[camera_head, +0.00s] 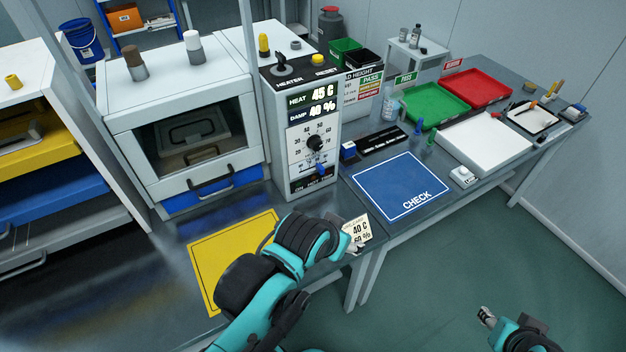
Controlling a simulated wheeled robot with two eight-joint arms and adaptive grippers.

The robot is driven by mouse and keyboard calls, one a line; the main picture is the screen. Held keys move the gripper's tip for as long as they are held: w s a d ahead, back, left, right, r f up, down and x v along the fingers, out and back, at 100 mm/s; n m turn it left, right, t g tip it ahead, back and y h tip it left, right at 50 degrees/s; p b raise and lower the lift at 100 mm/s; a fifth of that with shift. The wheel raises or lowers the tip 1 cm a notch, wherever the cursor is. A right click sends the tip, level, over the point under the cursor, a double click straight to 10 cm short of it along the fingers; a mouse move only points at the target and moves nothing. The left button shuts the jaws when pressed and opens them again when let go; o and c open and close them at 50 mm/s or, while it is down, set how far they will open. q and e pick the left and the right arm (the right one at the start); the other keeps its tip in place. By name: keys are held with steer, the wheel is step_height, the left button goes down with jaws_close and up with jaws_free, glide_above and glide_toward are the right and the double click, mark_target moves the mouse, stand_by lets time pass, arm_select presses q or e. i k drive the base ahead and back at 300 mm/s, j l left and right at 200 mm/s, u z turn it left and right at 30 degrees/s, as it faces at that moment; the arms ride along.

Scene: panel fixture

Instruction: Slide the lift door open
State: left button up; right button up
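The lift door (199,170) is the windowed front panel of the white chamber at the left, with a dark bar handle (211,187) along its lower edge. The door is down over the opening, and a dim interior shows through its window. My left arm reaches in front of the yellow mat, and its gripper (354,245) is at the bench's front edge beside a small card, right of and well apart from the door handle. Its fingers are mostly hidden by the wrist. My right gripper (487,316) is low at the right, over the floor, away from the bench; its finger gap is unclear.
A control box (301,120) reading 45 C and 40 % stands right of the chamber. The yellow mat (205,262) lies before it. A card (358,229) reads 40 C, 60 %. A blue CHECK mat (401,187), green tray (436,106) and red tray (476,88) lie rightward.

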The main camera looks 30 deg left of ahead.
mark_target(120, 124)
steer(key=u, duration=2.05)
steer(key=i+l, duration=0.15)
steer(key=i+u, duration=0.05)
